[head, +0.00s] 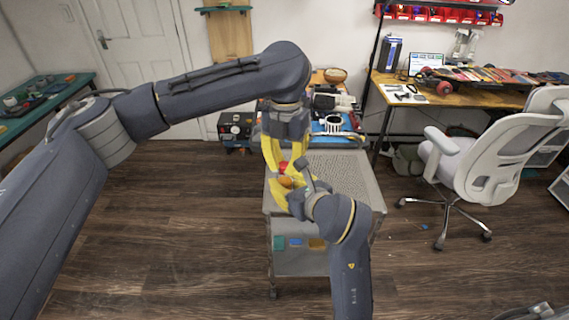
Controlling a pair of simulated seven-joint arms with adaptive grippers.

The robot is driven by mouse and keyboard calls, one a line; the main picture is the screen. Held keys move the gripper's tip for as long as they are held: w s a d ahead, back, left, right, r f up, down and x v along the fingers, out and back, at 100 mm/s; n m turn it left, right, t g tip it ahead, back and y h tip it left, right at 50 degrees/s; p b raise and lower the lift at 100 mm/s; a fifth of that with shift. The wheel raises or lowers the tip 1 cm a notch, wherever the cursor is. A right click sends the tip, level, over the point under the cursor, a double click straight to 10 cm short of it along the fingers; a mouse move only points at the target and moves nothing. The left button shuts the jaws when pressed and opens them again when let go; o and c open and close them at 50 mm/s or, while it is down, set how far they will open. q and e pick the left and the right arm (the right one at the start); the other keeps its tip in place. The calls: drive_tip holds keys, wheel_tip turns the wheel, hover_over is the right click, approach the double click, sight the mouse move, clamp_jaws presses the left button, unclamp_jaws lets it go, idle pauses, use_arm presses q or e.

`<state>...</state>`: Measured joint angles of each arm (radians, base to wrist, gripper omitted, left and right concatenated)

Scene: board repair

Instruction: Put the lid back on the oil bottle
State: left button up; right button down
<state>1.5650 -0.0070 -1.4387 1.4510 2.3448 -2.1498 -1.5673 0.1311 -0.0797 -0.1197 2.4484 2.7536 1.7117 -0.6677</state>
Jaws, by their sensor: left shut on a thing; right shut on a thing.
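My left gripper (281,164) reaches down from above with yellow fingers and is shut on a small red lid (284,168). My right gripper (286,190) comes up from the front and is shut on the small amber oil bottle (287,181). The lid is right above the bottle in this view. The fingers hide much of both, and I cannot tell whether lid and bottle touch. Both are over the left part of a grey cart (345,172).
The cart top is bare to the right of the grippers. A blue mat and equipment (333,124) lie behind it. A wooden workbench (450,98) and a white office chair (490,155) stand at right. A green table (40,105) is at far left. Open wooden floor surrounds the cart.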

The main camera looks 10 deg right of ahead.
use_arm(q)
drive_tip(key=m, duration=1.1)
drive_tip(key=shift+t, duration=0.3)
drive_tip(key=o, duration=0.8)
drive_tip(key=shift+c, duration=0.2)
wheel_tip(320, 180, up, 12)
drive_tip(key=shift+d, duration=0.35)
drive_tip(key=shift+w+f, duration=0.1)
